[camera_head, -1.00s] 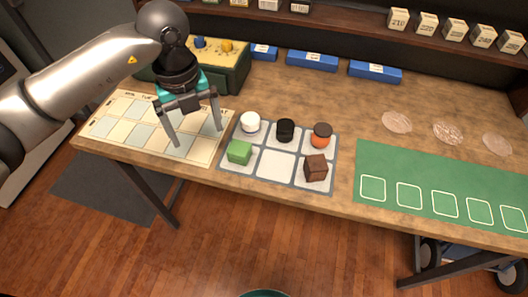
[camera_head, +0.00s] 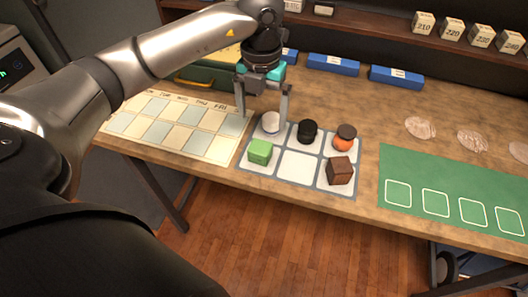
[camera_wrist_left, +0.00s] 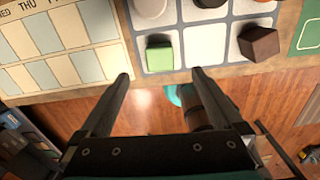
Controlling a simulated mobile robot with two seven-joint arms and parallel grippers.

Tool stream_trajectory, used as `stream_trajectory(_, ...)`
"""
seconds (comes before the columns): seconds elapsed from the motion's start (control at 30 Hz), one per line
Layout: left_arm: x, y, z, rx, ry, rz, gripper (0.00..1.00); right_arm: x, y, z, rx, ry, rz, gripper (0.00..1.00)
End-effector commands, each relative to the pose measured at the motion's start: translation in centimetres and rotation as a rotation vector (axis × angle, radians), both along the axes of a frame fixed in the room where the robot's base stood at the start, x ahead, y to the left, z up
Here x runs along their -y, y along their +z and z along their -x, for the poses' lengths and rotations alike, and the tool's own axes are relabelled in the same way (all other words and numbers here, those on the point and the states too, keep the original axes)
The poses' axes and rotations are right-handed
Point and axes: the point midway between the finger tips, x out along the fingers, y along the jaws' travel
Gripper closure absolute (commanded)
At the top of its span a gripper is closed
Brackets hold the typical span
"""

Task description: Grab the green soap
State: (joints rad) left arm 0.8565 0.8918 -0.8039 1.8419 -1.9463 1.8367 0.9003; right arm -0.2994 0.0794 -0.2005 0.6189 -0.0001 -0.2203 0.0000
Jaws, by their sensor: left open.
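The green soap (camera_head: 260,151) is a small green block in the front left cell of a grey grid tray (camera_head: 299,183). It also shows in the left wrist view (camera_wrist_left: 160,56), just beyond and between the fingertips. My left gripper (camera_head: 262,119) is open and empty, above the tray's back left cell, around the height of the white jar (camera_head: 270,122) and behind the soap. The left wrist view shows its two fingers (camera_wrist_left: 161,75) apart, with nothing between them. My right gripper is in neither view.
A black jar (camera_head: 307,131), an orange jar with dark lid (camera_head: 344,138) and a brown block (camera_head: 340,170) share the tray. A calendar board (camera_head: 179,125) lies left, a green mat (camera_head: 455,178) right. The front middle cell is empty.

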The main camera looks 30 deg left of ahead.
Motion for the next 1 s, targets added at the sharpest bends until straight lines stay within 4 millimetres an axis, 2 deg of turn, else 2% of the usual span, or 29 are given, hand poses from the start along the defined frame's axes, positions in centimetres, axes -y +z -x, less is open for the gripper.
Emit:
stream_trajectory(0.03, 0.0, -1.4, 0.1, -0.005, 0.001, 0.001, 0.00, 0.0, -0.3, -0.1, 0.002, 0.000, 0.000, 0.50)
stream_trajectory(0.2, 0.0, -4.4, 0.0, -0.002, 0.001, 0.000, 0.00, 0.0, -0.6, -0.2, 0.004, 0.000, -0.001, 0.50)
stream_trajectory(0.47, 0.0, -6.2, 0.0, -0.001, 0.001, 0.000, 0.00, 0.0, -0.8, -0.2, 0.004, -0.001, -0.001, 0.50)
stream_trajectory(0.7, -0.1, -9.8, 0.2, -0.001, 0.002, 0.001, 0.00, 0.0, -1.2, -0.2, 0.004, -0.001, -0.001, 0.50)
stream_trajectory(0.83, -0.1, -10.8, 0.2, 0.001, 0.003, 0.001, 0.00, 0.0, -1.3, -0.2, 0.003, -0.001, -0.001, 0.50)
stream_trajectory(1.0, -0.1, -10.8, 0.1, 0.002, 0.002, 0.001, 0.00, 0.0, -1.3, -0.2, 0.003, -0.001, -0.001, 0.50)
